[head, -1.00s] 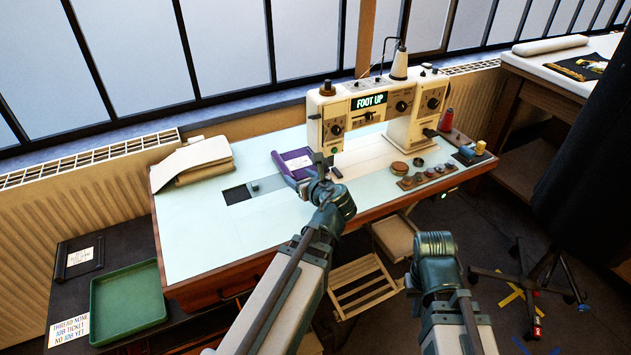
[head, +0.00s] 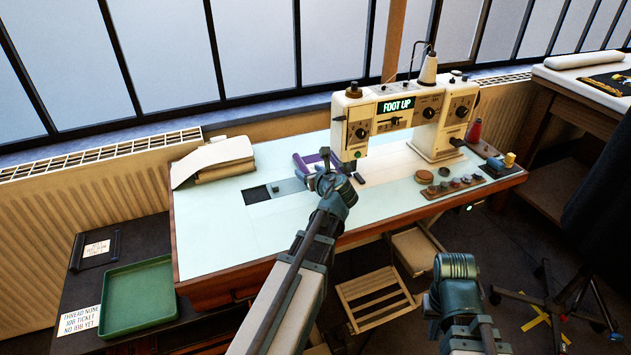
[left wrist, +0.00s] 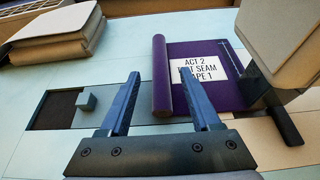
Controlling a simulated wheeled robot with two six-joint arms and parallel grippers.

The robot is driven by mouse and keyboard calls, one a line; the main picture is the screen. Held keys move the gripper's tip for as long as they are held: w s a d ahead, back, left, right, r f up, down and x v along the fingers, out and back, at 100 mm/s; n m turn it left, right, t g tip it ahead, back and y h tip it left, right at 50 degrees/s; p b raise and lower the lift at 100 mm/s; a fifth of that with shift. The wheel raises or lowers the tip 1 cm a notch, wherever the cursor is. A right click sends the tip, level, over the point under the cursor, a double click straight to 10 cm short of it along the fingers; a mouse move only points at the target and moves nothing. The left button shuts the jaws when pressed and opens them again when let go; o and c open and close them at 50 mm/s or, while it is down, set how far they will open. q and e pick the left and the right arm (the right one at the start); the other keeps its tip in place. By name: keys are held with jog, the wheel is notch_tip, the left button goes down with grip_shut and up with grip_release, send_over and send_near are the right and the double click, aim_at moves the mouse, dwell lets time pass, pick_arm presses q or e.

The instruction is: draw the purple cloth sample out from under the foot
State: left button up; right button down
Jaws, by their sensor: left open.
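The purple cloth sample (left wrist: 208,50) has a white label and a thick rolled near edge. It lies flat on the pale table, its right side running in under the sewing machine; in the head view a strip of it (head: 299,161) shows behind my gripper. My left gripper (left wrist: 157,78) is open and empty, its fingers pointing at the rolled edge, which shows between the tips. It also shows in the head view (head: 322,178). The machine (head: 372,122) displays "FOOT UP"; the foot itself is hidden. My right arm is low at the right, its jaws not seen.
A folded cream cloth stack (head: 214,160) lies at the table's back left. A dark slot plate (left wrist: 60,108) is left of the sample. Round weights (head: 443,186) and spools (head: 509,159) stand at the right. A green tray (head: 139,297) sits on a lower shelf.

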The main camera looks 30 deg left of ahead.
aim_at(305, 168)
pick_arm(q)
jog(key=shift+b+x, duration=0.6)
jog(key=shift+x, duration=1.5)
grip_shut()
